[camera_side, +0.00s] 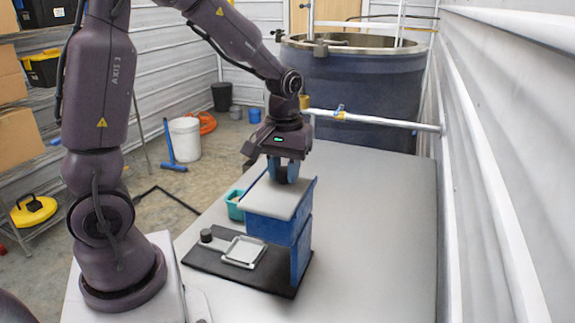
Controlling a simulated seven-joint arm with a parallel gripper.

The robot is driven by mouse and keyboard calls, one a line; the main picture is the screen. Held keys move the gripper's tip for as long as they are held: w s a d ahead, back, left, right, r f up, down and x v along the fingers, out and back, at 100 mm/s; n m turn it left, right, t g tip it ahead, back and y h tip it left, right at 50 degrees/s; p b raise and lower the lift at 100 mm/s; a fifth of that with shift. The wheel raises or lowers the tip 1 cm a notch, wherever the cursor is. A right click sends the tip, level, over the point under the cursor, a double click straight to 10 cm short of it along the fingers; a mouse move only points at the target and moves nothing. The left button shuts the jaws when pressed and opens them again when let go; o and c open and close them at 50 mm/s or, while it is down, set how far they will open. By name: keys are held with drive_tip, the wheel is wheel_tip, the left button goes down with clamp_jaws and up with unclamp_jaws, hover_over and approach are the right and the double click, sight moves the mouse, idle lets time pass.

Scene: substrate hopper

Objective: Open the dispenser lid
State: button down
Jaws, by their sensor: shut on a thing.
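The dispenser is a blue box (301,250) standing on a black base plate on the table. Its grey lid (274,196) lies over the top and looks tilted, with its far end higher at the gripper and its near end lower. My gripper (284,178) points down at the far edge of the lid. Its blue fingers are shut on the lid there. The exact contact between the fingers and the lid edge is too small to make out.
A white square tray (244,251) and a small black knob (206,236) sit on the black base plate (213,265) in front of the dispenser. A teal container (235,205) stands left of it. The table (375,225) is clear to the right, up to a corrugated wall.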

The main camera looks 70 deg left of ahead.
sight(268, 204)
drive_tip(key=s+d, duration=0.5)
drive_tip(key=d, duration=0.1)
drive_tip(key=shift+s, duration=0.35)
drive_tip(key=c, duration=0.8)
unclamp_jaws()
drive_tip(key=shift+c, duration=0.2)
wheel_tip(268, 204, up, 13)
